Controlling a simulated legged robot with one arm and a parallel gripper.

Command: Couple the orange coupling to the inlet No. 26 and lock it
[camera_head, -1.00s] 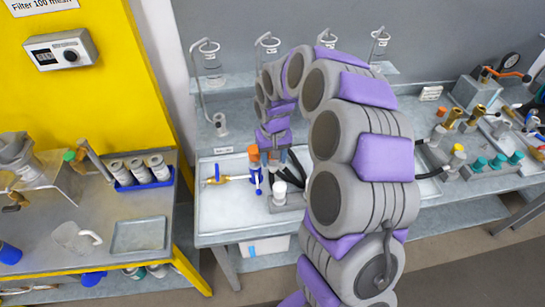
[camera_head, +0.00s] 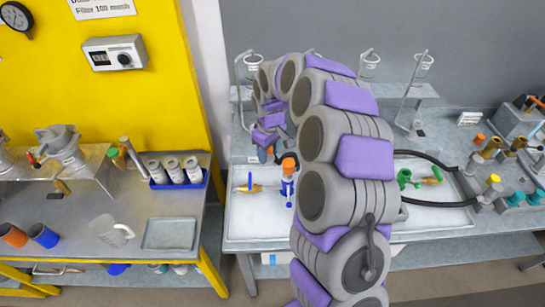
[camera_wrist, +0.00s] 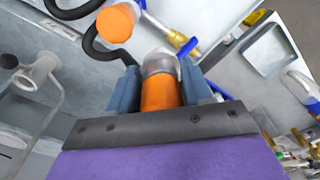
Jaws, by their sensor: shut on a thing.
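In the wrist view my gripper (camera_wrist: 163,88) is shut on an orange cylinder, the orange coupling (camera_wrist: 160,94), which has a grey collar at its far end. In the head view the gripper (camera_head: 266,150) is at the end of my curled arm, above the back of the white tray, with a bit of orange at its tip. A second orange-topped piece on a blue body (camera_head: 288,168) stands in the tray, close to the gripper. A brass valve with a blue handle (camera_head: 249,188) lies to its left. No number 26 is readable on any inlet.
The white tray (camera_head: 258,228) also holds a green fitting with brass (camera_head: 405,179) and a black hose (camera_head: 440,203). Glass holders stand on the shelf behind. A yellow-framed bench at left carries a jug (camera_head: 110,230) and a blue rack (camera_head: 180,182). My arm hides the tray's middle.

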